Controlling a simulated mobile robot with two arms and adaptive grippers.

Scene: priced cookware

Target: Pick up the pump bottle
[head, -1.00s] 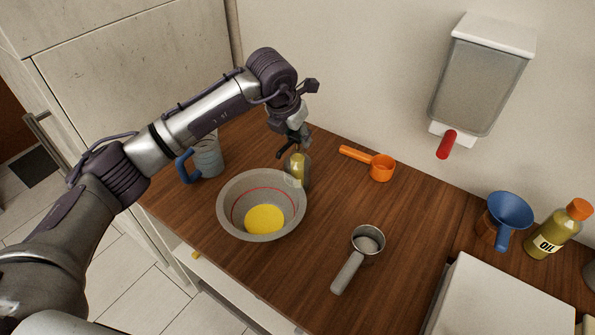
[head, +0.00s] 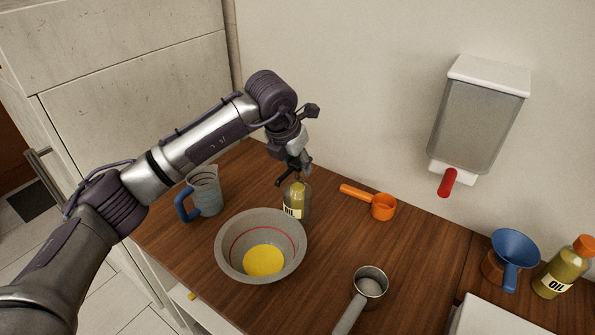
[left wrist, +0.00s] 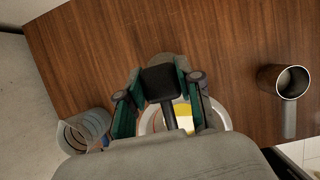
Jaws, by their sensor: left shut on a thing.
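The pump bottle (head: 297,198) is a small clear bottle of yellow liquid with an "OIL" label, behind the grey bowl in the head view. My left gripper (head: 293,178) is at its top, pointing down, shut on it. In the left wrist view a black pump head (left wrist: 160,84) sits between the green-sided fingers of my left gripper (left wrist: 158,90). The bottle looks upright. The bowl rim lies close to its base, so I cannot tell whether it touches the counter. My right gripper is not in view.
The grey bowl (head: 231,262) with yellow contents stands in front of the bottle. A measuring jug (head: 207,192) is left, an orange scoop (head: 383,207) right, a metal cup (head: 369,285) front right. A wall dispenser (head: 475,125), blue funnel (head: 514,246) and oil bottle (head: 563,268) are further right.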

